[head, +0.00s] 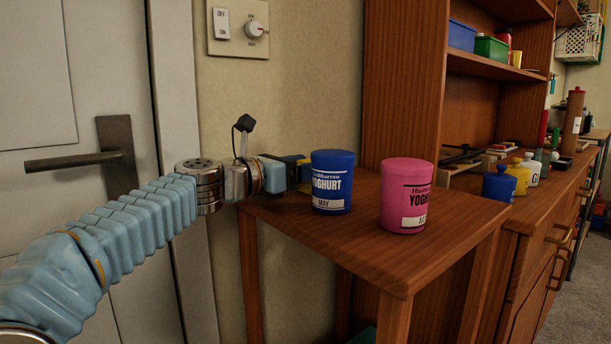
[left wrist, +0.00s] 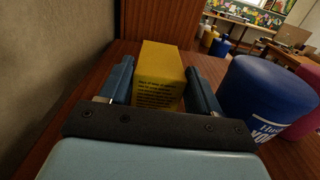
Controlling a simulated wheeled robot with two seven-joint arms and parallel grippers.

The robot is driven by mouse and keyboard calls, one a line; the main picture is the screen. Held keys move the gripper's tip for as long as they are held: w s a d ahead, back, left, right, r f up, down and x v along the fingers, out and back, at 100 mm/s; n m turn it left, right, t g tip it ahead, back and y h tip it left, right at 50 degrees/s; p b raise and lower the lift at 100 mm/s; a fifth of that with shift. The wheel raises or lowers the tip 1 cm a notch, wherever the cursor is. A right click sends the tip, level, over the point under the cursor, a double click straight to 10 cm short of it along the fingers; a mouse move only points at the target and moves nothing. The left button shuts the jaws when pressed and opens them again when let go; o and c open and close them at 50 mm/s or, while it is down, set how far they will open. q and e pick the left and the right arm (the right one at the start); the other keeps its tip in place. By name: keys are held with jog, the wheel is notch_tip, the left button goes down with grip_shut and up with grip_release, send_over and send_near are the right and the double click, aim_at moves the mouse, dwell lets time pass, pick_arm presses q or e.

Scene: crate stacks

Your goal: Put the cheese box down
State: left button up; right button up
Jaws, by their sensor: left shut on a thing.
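A yellow box (left wrist: 160,72) with small dark print, which I take as the cheese box, is between the two blue fingers of my left gripper (left wrist: 155,85) in the left wrist view. The fingers are shut on its sides. In the head view my left gripper (head: 297,172) is at the far left corner of the small wooden table (head: 350,245), with the box mostly hidden behind the blue yoghurt tub. I cannot tell whether the box touches the tabletop. My right gripper is in neither view.
The blue yoghurt tub (head: 332,182) stands just right of my left gripper, and a pink yoghurt tub (head: 407,196) stands further right. A wall is close on the left side. The table's front part is clear. A wooden shelf unit (head: 405,85) rises behind.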

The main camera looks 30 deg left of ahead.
pick_arm(q)
jog(key=o, duration=0.9)
jog(key=shift+c, duration=0.2)
jog(key=v, duration=1.2)
